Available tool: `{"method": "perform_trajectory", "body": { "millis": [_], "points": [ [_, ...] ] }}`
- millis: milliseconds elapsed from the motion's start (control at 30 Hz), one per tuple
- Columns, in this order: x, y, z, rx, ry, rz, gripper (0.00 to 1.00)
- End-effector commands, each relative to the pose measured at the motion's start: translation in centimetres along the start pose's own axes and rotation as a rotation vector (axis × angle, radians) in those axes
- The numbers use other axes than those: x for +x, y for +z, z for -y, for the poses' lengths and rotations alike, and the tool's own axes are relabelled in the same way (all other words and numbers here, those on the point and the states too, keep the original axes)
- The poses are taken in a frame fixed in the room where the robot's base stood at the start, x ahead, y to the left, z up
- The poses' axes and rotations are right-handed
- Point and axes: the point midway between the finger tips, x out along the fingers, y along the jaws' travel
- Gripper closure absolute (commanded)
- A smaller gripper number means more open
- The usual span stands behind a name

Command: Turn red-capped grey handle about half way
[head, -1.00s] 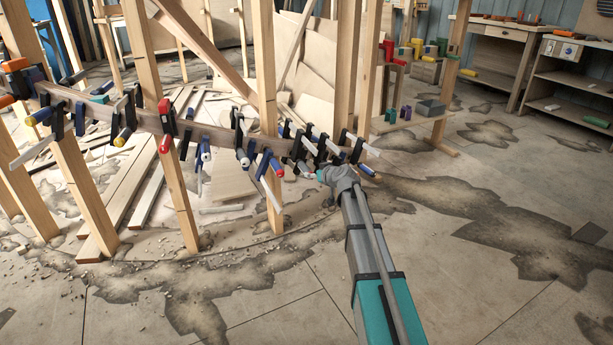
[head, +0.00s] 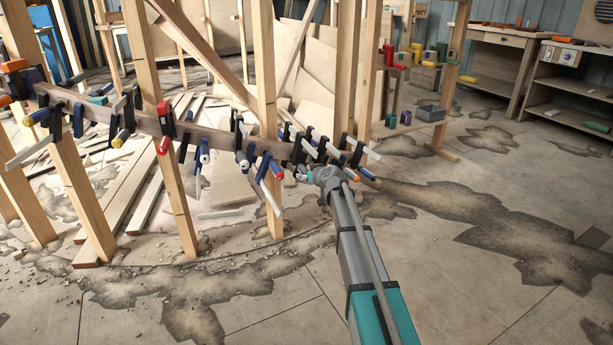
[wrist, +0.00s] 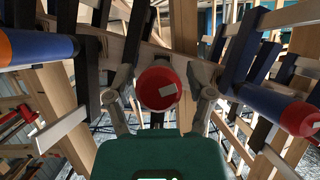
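In the wrist view a round red cap (wrist: 160,88) with a pale rectangular mark faces me, between the two fingers of my gripper (wrist: 161,80). My gripper is open, one grey finger on each side of the cap, with a gap visible on both sides. The handle's shaft is hidden behind the cap, so I cannot see its grey. In the head view my gripper (head: 304,173) is at the right part of the row of clamps on the curved wooden stringer (head: 220,138). I cannot pick out this cap there.
Close by in the wrist view are a blue handle with a red end (wrist: 295,112) at right and a blue handle with an orange end (wrist: 32,48) at left. Upright posts (head: 265,70) carry the stringer. The floor (head: 440,270) at right is clear.

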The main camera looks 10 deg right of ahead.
Motion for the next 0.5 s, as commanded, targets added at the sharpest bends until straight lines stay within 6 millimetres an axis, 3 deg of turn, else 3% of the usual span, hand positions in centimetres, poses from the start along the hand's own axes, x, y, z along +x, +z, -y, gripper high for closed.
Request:
{"method": "perform_trajectory", "body": {
  "millis": [67,300,500],
  "points": [
    [-0.01,0.00,-0.01,0.000,0.000,0.000,0.55],
    [-0.01,0.00,-0.01,0.000,0.000,0.000,0.99],
    [0.03,0.02,-0.04,0.015,-0.009,0.000,1.00]
  ]
}}
